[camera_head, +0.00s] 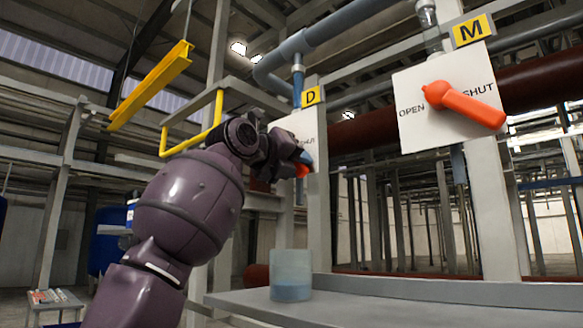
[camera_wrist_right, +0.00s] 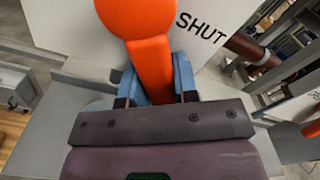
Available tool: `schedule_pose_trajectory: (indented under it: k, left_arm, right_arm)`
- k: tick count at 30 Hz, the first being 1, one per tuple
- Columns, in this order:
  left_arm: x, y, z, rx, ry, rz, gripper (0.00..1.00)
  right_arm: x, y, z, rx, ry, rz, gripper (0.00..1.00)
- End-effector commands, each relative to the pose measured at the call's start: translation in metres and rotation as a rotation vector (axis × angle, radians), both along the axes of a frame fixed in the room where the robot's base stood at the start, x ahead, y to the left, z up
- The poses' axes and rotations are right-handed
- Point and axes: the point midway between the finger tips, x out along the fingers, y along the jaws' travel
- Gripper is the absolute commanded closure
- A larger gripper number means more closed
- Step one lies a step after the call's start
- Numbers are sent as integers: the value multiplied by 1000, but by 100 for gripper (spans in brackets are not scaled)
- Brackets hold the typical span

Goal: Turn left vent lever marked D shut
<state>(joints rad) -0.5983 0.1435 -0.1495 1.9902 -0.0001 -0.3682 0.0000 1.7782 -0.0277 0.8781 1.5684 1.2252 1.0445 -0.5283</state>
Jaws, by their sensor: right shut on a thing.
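The orange D lever (camera_wrist_right: 151,70) is on a white plate (camera_wrist_right: 60,20) printed SHUT, to the right of the lever's hub in the right wrist view. The lever runs from its round hub at the top down between my fingers. In the head view, a small orange part of this lever (camera_head: 302,171) shows below the yellow D sign (camera_head: 311,96); my arm hides most of the plate and lever. My right gripper (camera_wrist_right: 155,88) is shut on the lever, one blue finger on each side. My left gripper is not in view.
To the right, another white plate (camera_head: 412,135) under a yellow M sign (camera_head: 472,31) carries an orange lever (camera_head: 470,106) pointing right and slightly down. A translucent container (camera_head: 291,270) with blue contents stands on a grey ledge (camera_head: 400,311) below. A yellow rail (camera_head: 192,140) is close above my arm.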

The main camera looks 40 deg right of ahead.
Motion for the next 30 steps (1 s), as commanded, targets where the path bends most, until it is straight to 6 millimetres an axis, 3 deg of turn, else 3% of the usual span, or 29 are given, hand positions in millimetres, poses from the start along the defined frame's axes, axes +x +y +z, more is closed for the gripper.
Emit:
schedule_pose_trajectory:
  k: [10, 27, 28, 30]
  left_arm:
    - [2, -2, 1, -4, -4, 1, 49]
    - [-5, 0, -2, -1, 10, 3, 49]
    - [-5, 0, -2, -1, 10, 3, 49]
    - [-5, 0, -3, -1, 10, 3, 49]
  right_arm:
    - [-8, 0, 7, -13, 152, 1, 100]
    - [-9, 0, 9, -18, 190, 0, 100]
    - [-9, 0, 9, -19, 190, -1, 71]
    - [-9, 0, 9, -18, 189, 0, 60]
